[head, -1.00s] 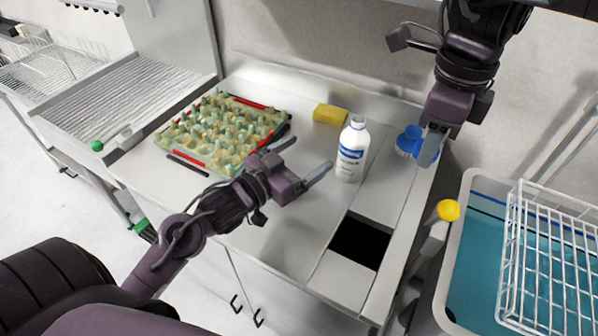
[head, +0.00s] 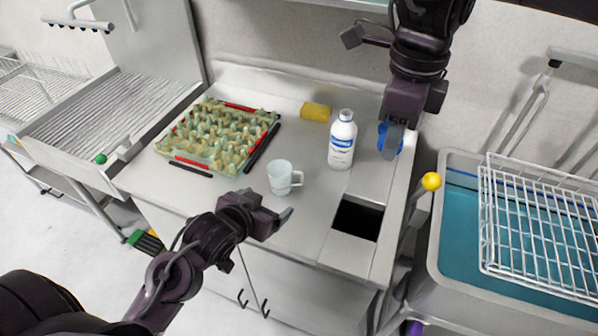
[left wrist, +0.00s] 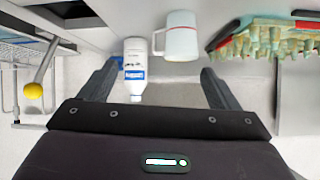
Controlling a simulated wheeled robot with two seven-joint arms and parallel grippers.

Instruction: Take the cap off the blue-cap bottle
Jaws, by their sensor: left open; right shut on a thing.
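The white bottle with a blue label (head: 341,142) stands upright on the counter. Its top looks white in the head view, and I see no blue cap on it. My left gripper (head: 270,206) is open and empty near the counter's front, short of the mug and bottle.
An egg tray (head: 186,152) lies at the left, a yellow sponge (head: 315,111) behind. A dark opening (head: 357,219) is cut in the counter's right front.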

